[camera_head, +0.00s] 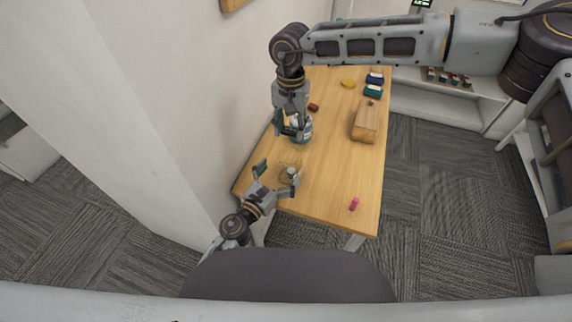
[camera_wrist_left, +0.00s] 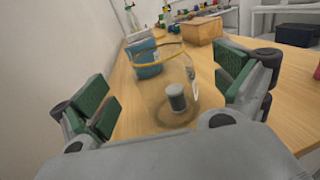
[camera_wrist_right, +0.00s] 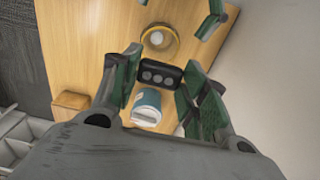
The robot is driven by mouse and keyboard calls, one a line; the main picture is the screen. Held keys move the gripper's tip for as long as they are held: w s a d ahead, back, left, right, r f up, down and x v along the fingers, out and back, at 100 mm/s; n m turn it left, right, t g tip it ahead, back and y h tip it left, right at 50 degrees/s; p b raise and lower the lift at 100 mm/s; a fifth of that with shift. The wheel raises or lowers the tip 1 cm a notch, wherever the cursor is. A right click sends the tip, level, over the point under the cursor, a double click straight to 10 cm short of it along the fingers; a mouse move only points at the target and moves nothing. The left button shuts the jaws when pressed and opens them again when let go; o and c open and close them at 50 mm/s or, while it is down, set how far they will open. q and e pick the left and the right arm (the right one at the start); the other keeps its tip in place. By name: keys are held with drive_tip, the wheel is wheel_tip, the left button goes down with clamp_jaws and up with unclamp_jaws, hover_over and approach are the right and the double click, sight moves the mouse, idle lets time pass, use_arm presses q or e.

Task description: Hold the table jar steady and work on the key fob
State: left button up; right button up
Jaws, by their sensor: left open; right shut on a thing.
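The clear table jar (camera_head: 287,180) with a yellow rim stands upright near the table's near left end. It also shows in the left wrist view (camera_wrist_left: 157,100) with a grey cylinder (camera_wrist_left: 176,97) inside. My left gripper (camera_head: 277,179) is open, with its fingers on either side of the jar; I cannot tell whether they touch it. My right gripper (camera_wrist_right: 155,85) is shut on the black key fob (camera_wrist_right: 158,73), whose round grey buttons face the right wrist camera.
A teal container (camera_wrist_right: 147,107) stands just beyond the jar, near the right gripper. A wooden box (camera_head: 366,121), a pink object (camera_head: 354,204), a reddish block (camera_head: 313,107) and a yellow object (camera_head: 348,84) are on the table (camera_head: 330,165). A wall borders the left side. The table's middle is clear.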

sight(286, 165)
use_arm(q)
drive_tip(key=shift+x, duration=1.8)
drive_tip(key=c, duration=1.2)
drive_tip(key=shift+c, duration=0.2)
use_arm(e)
drive_tip(key=shift+f, duration=0.1)
